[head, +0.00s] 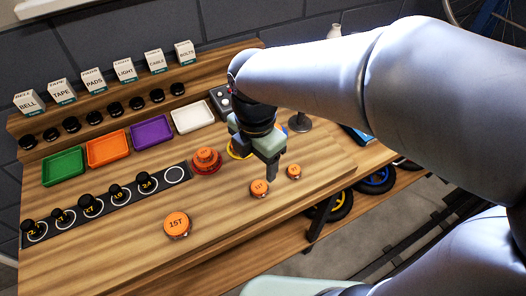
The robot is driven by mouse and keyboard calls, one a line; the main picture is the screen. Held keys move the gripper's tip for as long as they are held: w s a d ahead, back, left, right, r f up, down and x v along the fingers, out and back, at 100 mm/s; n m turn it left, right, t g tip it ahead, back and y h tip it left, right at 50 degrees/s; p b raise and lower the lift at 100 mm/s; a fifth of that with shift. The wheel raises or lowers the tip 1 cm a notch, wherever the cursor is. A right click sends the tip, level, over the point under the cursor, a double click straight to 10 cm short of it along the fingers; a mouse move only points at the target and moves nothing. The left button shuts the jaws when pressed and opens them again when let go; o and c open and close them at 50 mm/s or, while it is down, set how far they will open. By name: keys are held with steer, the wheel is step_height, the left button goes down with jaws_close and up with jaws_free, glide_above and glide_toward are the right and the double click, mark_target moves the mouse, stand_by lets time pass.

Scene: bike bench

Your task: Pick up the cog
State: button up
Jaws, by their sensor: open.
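Several orange cogs with dark markings are on the wooden bench. A large one marked 15T (177,224) lies at the front middle. A smaller orange cog (259,188) lies just below my gripper's fingers in the picture. Another small orange cog (294,172) lies to its right. A further orange cog (207,155) sits on a red round base (207,169). My gripper (268,172) points down over the bench, open, close to the two small cogs. I see nothing held in it. The exact gap between fingertips and bench cannot be told.
Green (63,167), orange (108,150), purple (151,132) and white (193,117) trays stand behind a dark strip (162,184) with black-knobbed pieces. Labelled boxes (92,80) line the back shelf. A round-based stand (300,122) is right of my gripper. The front bench is mostly clear.

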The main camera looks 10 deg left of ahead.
mark_target(259, 186)
steer(key=f, duration=0.9)
steer(key=shift+d+f, duration=0.2)
steer(key=shift+f, duration=0.05)
steer(key=c, duration=1.1)
